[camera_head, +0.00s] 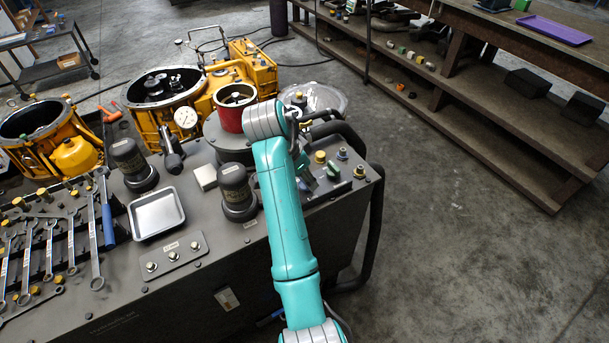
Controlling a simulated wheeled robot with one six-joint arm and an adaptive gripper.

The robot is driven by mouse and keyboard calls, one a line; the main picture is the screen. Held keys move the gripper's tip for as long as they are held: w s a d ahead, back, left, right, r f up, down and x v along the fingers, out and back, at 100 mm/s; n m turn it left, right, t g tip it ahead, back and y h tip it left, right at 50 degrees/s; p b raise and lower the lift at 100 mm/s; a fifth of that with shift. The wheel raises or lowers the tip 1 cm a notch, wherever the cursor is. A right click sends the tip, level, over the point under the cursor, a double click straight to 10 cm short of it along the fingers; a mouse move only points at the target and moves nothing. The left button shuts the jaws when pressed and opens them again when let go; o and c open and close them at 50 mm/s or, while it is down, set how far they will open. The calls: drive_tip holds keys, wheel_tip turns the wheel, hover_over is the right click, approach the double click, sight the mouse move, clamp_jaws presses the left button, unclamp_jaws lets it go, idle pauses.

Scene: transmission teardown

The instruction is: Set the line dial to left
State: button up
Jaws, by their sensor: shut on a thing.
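The control panel sits on the right end of the grey bench, with a green dial (333,170) between yellow and dark knobs. I take this green dial to be the line dial; its pointing direction is too small to read. My teal arm reaches over the bench, and my gripper (313,178) is down at the panel, just left of the green dial and largely hidden behind the arm. It appears shut on the dial, but the contact itself is not clear.
A dark capped cylinder (237,190) and a silver tray (156,213) are to the left. Black hoses (376,225) curve past the bench's right end; open floor lies beyond.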

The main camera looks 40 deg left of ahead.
drive_tip(key=n+y, duration=0.1)
drive_tip(key=n, duration=0.3)
drive_tip(key=shift+d+y, duration=0.1)
drive_tip(key=shift+y, duration=0.2)
drive_tip(key=shift+n+y, duration=0.7)
drive_tip(key=shift+n, duration=1.1)
drive_tip(key=o, duration=1.2)
drive_tip(key=shift+c, duration=0.2)
